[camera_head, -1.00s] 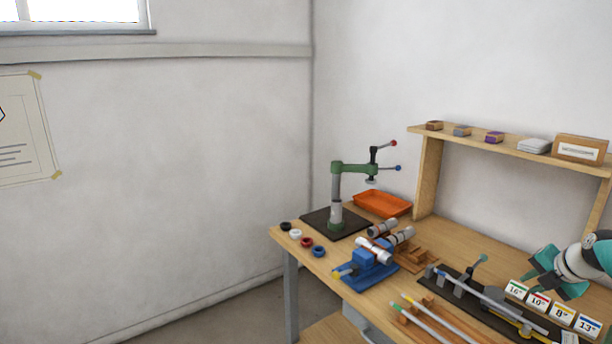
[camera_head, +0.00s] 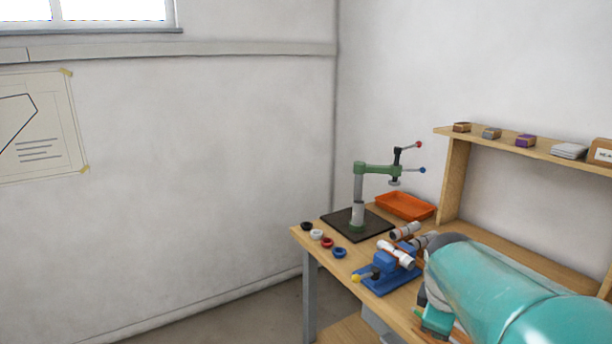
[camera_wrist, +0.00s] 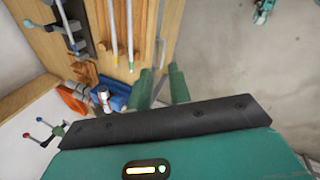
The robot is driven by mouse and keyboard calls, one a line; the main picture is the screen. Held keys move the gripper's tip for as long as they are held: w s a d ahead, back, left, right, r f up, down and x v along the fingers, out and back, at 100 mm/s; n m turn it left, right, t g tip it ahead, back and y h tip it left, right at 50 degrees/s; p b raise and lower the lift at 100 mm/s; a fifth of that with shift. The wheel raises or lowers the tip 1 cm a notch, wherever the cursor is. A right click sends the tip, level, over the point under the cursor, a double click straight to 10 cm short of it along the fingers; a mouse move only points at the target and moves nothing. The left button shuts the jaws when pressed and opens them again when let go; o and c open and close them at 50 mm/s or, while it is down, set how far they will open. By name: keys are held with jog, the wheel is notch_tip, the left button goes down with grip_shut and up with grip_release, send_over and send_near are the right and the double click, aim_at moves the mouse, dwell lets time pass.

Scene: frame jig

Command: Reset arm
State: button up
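My teal arm fills the lower right of the head view, in front of the bench. My gripper (camera_head: 435,318) shows only in part there, beyond the arm's end, near the bench's front edge. In the wrist view my gripper (camera_wrist: 161,88) shows two green fingers standing apart with a gap between them. Nothing is held between them. The fingers point toward the bench's front edge and the floor beside it.
A wooden bench (camera_head: 302,237) bears a green press (camera_head: 374,169), an orange tray (camera_head: 405,206), a blue vise (camera_head: 375,282) with pipes, and small coloured rings. A shelf (camera_head: 550,150) stands behind. The wrist view shows rods (camera_wrist: 113,35), a black jig (camera_wrist: 73,25) and open floor (camera_wrist: 235,60).

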jog(key=s+a+r+m+t+y, duration=0.1)
jog(key=s+a+m, duration=0.4)
jog(key=s, duration=0.2)
jog(key=s+a+m+t+y, duration=0.1)
jog(key=s+a+m, duration=0.4)
jog(key=s, duration=0.3)
jog(key=shift+r+m+y, duration=0.3)
jog(key=shift+r+m, duration=0.1)
